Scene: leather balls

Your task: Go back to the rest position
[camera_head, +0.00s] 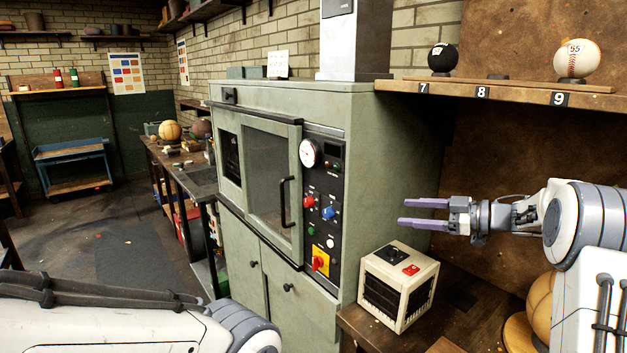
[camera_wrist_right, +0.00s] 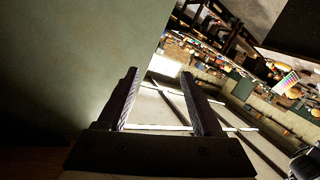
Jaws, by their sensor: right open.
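My right gripper (camera_head: 424,213) is open and empty, with its two purple fingers pointing left in the head view. It hangs in the air above and behind a small cream box (camera_head: 398,285) with a red button on top. In the right wrist view, its two dark fingers (camera_wrist_right: 160,98) are apart with nothing between them. My left arm crosses the lower left of the head view, but its gripper is out of view.
A green oven cabinet (camera_head: 270,180) stands left of my right gripper. A brown ball (camera_head: 541,305) sits below my right arm. Open floor (camera_head: 110,250) lies left.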

